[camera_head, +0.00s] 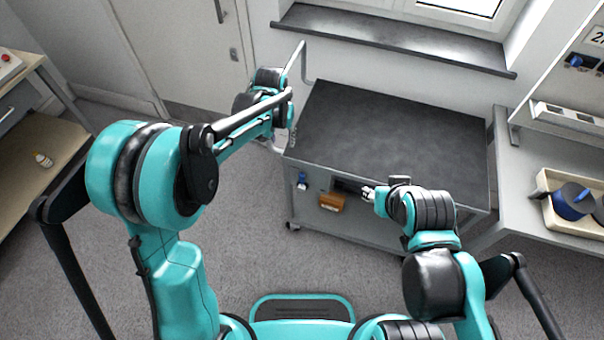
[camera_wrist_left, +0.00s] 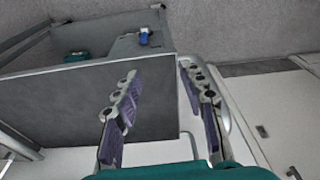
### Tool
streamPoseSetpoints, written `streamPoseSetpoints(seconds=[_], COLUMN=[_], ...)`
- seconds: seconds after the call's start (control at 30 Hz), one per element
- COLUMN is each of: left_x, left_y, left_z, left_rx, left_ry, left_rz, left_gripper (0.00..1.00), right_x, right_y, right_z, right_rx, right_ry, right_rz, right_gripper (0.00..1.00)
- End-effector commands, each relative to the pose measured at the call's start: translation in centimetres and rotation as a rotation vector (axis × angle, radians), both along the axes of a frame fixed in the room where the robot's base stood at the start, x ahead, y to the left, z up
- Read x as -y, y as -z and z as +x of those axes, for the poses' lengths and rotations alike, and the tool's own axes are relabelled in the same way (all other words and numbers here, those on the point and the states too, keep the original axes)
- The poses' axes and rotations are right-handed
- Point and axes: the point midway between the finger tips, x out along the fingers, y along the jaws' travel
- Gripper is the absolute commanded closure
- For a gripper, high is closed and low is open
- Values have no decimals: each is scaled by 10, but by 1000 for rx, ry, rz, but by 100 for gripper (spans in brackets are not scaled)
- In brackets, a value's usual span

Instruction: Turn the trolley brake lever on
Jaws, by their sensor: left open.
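The grey trolley with a dark top (camera_head: 400,130) stands in front of the window wall. A small blue part (camera_head: 302,181), perhaps the brake lever, is on its front face near the left corner; it also shows in the left wrist view (camera_wrist_left: 144,36). My left gripper (camera_head: 283,140) is at the trolley's left end, beside the pale tubular handle (camera_head: 303,62). In the left wrist view my left gripper (camera_wrist_left: 160,75) is open, its two fingers apart, with nothing clearly held. My right gripper (camera_head: 368,192) is in front of the trolley's front face; its fingers are too small to read.
An orange-brown box (camera_head: 332,202) is at the trolley's front opening. A workbench (camera_head: 540,220) with a cream tray (camera_head: 548,207) stands on the right. A shelf unit (camera_head: 45,150) is at the left. Grey floor is free between my base and the trolley.

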Motion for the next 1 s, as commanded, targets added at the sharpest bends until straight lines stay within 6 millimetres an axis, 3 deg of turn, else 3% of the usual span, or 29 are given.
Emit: streamPoseSetpoints(seconds=[0.1, 0.3, 0.4, 0.67, 1.0], left_x=[26, 53, 60, 64, 64], left_y=[51, 121, 141, 173, 242], left_z=[26, 42, 43, 44, 44], left_rx=[-63, -143, -165, -178, -177], left_ry=[37, 77, 88, 95, 94], left_rz=[14, 35, 41, 46, 45], left_gripper=[59, 59, 59, 59, 59], right_x=[0, 0, 0, 0, 0], right_y=[-2, -3, -4, 3, 23], right_z=[0, 0, 0, 0, 0], right_rx=[0, 0, 0, 0, 0], right_ry=[0, 0, 0, 0, 0], right_rz=[0, 0, 0, 0, 0], right_gripper=[60, 60, 60, 60, 60])
